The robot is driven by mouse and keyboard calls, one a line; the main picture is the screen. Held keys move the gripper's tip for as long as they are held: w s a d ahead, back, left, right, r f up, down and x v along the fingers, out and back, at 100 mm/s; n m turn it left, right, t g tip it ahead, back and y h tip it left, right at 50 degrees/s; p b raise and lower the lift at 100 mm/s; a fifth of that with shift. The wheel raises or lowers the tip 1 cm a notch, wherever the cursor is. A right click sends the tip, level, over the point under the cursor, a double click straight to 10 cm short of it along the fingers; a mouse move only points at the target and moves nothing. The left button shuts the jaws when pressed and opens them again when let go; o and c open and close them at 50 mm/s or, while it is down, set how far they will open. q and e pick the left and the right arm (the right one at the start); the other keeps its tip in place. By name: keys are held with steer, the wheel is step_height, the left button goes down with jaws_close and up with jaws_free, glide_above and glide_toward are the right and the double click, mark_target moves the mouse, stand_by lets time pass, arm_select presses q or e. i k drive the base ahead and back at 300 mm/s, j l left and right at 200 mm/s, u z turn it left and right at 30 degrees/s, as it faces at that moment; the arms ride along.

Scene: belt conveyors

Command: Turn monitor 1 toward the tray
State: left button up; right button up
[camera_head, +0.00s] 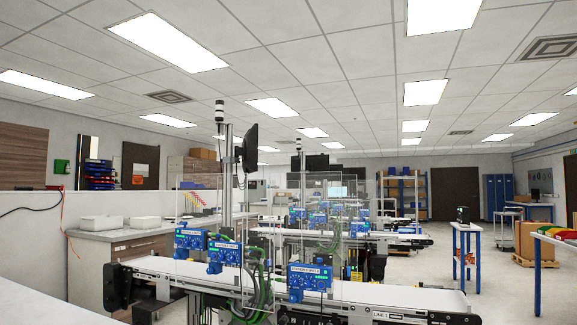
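A black monitor (251,148) is mounted high on a grey upright post (228,170) at the nearest conveyor. I see it nearly edge-on. A second dark monitor (317,163) hangs farther back, facing more toward me. I cannot read a number on either one. I cannot pick out a tray with certainty. Neither of my grippers is in view.
The nearest belt conveyor (360,293), labelled LINE 1, crosses the front, with blue control boxes (310,276) and green cables. Another conveyor stands behind it.

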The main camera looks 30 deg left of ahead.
mark_target(248, 150)
steer(key=i+z, duration=0.55)
steer(key=i, duration=0.15)
steer(key=i+z, duration=0.35)
steer(key=i, duration=0.8)
steer(key=i+l+u, duration=0.2)
steer(key=i, duration=0.95)
steer(key=i+j+u, duration=0.1)
steer(key=i+u, duration=0.25)
steer(key=i, duration=0.15)
steer(key=i+u, duration=0.35)
steer(key=i, duration=0.2)
steer(key=i+j+u, duration=0.2)
steer(key=i, duration=0.35)
steer(key=i+l+u, duration=0.2)
steer(key=i, duration=0.35)
steer(key=i+u, duration=0.2)
steer(key=i, duration=0.35)
steer(key=i+l+u, duration=0.25)
steer(key=i, duration=0.3)
steer(key=i+j+u, duration=0.1)
steer(key=i+u, duration=0.4)
steer(key=u, duration=0.15)
steer(key=i+u, duration=0.35)
steer(key=i+j+u, duration=0.1)
steer(key=u, duration=0.25)
steer(key=i+u, duration=0.5)
steer(key=u, duration=0.15)
